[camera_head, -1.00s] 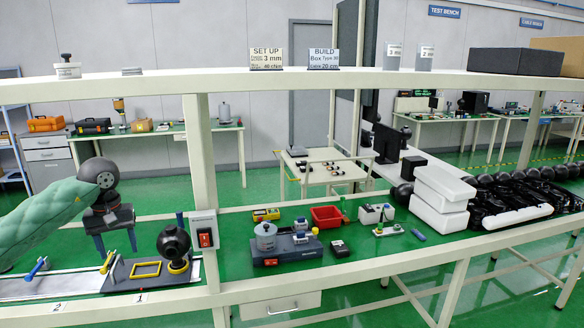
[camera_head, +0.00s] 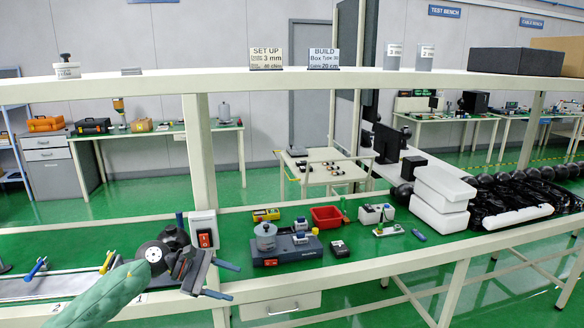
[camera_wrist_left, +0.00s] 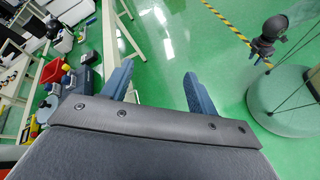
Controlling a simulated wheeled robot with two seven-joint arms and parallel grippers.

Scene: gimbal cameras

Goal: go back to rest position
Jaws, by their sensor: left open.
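My left gripper (camera_head: 232,282) is in front of the bench's front edge in the head view, below and right of the white box with a red switch (camera_head: 204,236). Its two blue fingers are apart with nothing between them. In the left wrist view the open fingers (camera_wrist_left: 158,76) show over the green floor. My green-sleeved left arm comes in from the lower left and hides part of the bench.
The bench (camera_head: 350,256) holds a grey device (camera_head: 285,250), a red bin (camera_head: 327,217) and white boxes (camera_head: 440,196). A shelf (camera_head: 300,83) runs above it. Clear green floor (camera_wrist_left: 160,35) shows beyond my fingers in the wrist view.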

